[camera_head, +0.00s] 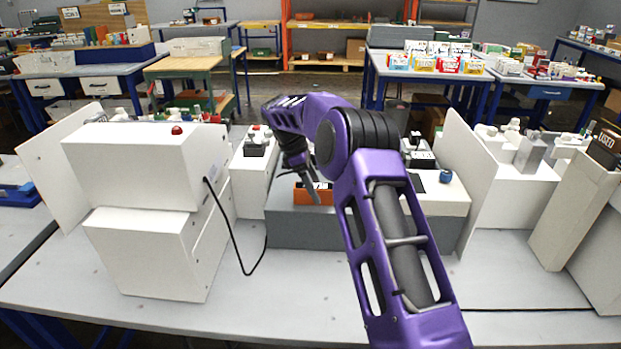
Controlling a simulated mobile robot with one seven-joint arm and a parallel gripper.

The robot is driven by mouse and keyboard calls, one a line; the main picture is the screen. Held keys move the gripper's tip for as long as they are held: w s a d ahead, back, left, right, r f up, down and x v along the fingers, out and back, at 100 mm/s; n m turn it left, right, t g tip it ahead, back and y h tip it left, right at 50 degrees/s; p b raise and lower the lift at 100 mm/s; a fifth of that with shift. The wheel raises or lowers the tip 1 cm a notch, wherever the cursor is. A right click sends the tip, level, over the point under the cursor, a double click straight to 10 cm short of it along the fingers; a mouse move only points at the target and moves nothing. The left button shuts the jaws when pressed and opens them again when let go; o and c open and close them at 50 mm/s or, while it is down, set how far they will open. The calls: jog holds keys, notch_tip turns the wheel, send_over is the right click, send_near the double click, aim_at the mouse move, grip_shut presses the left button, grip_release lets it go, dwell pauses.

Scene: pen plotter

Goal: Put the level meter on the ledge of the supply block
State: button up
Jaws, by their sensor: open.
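My gripper (308,186) points down in the middle of the bench, at an orange box with a pale marked top edge (313,197). The sensed-open fingers are small and partly hidden, and I cannot tell whether they touch the box. The orange box sits at the front of a low grey block (300,232). It may be the level meter, but its label is too small to read. White blocks stand on both sides of the grey block. Black-and-white devices sit on the left one (257,143) and right one (418,154). I cannot tell which part is the supply block's ledge.
A large white housing (150,165) with a red button and a black cable (236,250) stands at the left. White panels (478,180) and a "USED" box (605,145) are at the right. My purple arm hides part of the centre. The bench front (270,310) is mostly clear.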

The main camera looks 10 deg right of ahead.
jog(key=s+v, duration=0.1)
jog(key=v, duration=1.1)
jog(key=shift+w, duration=0.45)
